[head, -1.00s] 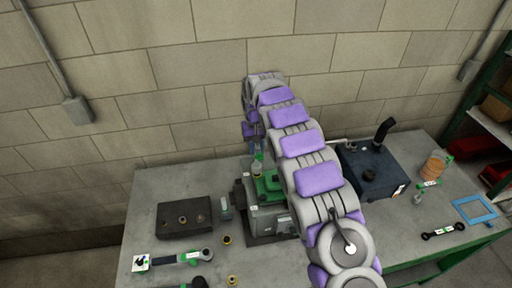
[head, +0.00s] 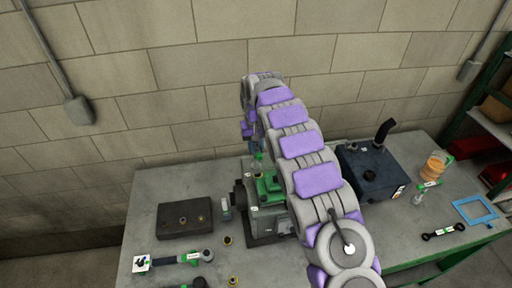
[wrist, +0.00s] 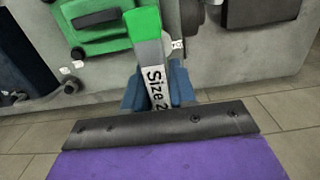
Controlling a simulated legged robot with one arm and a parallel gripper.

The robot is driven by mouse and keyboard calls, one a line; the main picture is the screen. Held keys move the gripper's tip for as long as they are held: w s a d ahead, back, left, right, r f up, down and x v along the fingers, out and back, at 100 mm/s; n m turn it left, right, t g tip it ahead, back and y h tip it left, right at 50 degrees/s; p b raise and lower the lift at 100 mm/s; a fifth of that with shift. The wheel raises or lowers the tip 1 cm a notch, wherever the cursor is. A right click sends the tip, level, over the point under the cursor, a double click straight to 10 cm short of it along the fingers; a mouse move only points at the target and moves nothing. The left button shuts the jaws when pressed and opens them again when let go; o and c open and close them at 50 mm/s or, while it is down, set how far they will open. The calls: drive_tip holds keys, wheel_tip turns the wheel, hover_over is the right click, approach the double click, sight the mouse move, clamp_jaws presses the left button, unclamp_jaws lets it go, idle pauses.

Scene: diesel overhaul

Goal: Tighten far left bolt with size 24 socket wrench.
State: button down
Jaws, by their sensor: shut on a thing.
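My gripper (wrist: 158,105) is shut on a tool with a green section and a white label reading "Size 2", its last digit cut off; I take it for the size 24 socket wrench (wrist: 144,28). In the head view my arm arches over the grey and green engine (head: 268,186), and the gripper hangs down at its far left side. A green piece (head: 258,157) shows just below the gripper. The green engine cover (wrist: 98,25) is at the upper left in the wrist view. The far left bolt and the wrench's lower end cannot be made out.
A dark block with holes (head: 185,218) lies on the grey workbench (head: 147,205). Another labelled wrench (head: 180,260) lies at the front left. A brick wall is close behind.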

drive_tip(key=shift+a, duration=0.15)
drive_tip(key=shift+d, duration=0.85)
drive_tip(key=shift+a, duration=0.5)
drive_tip(key=shift+d+f, duration=0.1)
drive_tip(key=shift+d, duration=0.05)
